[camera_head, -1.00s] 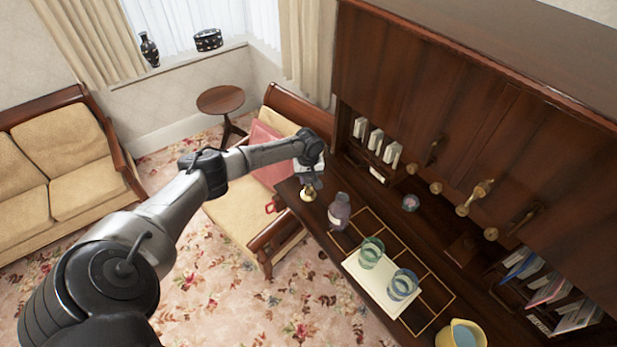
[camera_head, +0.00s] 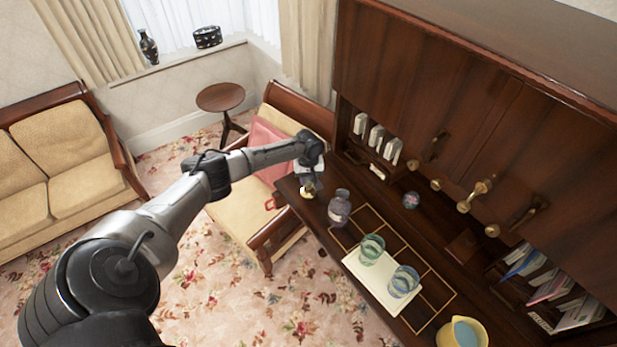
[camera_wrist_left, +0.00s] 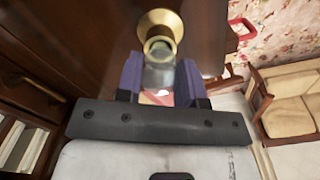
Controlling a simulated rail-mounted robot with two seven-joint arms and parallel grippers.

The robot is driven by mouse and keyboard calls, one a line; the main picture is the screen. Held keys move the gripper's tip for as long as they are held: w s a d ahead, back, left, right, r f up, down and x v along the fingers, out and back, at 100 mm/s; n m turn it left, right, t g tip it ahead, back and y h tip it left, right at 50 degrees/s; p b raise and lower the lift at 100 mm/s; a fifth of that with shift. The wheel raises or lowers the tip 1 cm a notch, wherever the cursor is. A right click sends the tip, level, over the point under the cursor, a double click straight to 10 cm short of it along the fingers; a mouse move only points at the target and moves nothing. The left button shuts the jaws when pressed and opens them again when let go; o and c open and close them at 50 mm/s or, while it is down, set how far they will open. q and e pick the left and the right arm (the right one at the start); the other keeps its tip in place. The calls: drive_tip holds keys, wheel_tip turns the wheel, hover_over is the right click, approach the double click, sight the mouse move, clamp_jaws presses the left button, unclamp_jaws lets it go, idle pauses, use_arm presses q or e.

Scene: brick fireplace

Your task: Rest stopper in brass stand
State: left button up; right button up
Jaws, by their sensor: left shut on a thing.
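My left gripper (camera_head: 313,186) is over the far left end of the wooden desk top. In the left wrist view its two purple-blue fingers (camera_wrist_left: 160,66) are shut on a clear glass stopper (camera_wrist_left: 158,76). The brass stand (camera_wrist_left: 160,22), with a round flared shape, is just beyond the fingertips. The stopper's far end overlaps the stand's ring in this view; I cannot tell how deep it sits. In the head view the brass stand (camera_head: 306,193) is partly hidden by the gripper. My right gripper is not in view.
A purplish bottle (camera_head: 339,209) stands close to the right of the gripper. Two blue-green glasses (camera_head: 371,249) are on a white mat (camera_head: 379,281). A yellow jug (camera_head: 475,334) is at the near end. A cabinet (camera_head: 450,110) rises behind the desk; a cream armchair (camera_head: 240,213) is left.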

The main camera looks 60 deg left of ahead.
use_arm(q)
drive_tip(key=shift+f, duration=0.45)
drive_tip(key=o, duration=0.9)
wheel_tip(320, 180, up, 14)
drive_tip(key=shift+f+b, duration=0.1)
drive_tip(key=shift+b, duration=0.7)
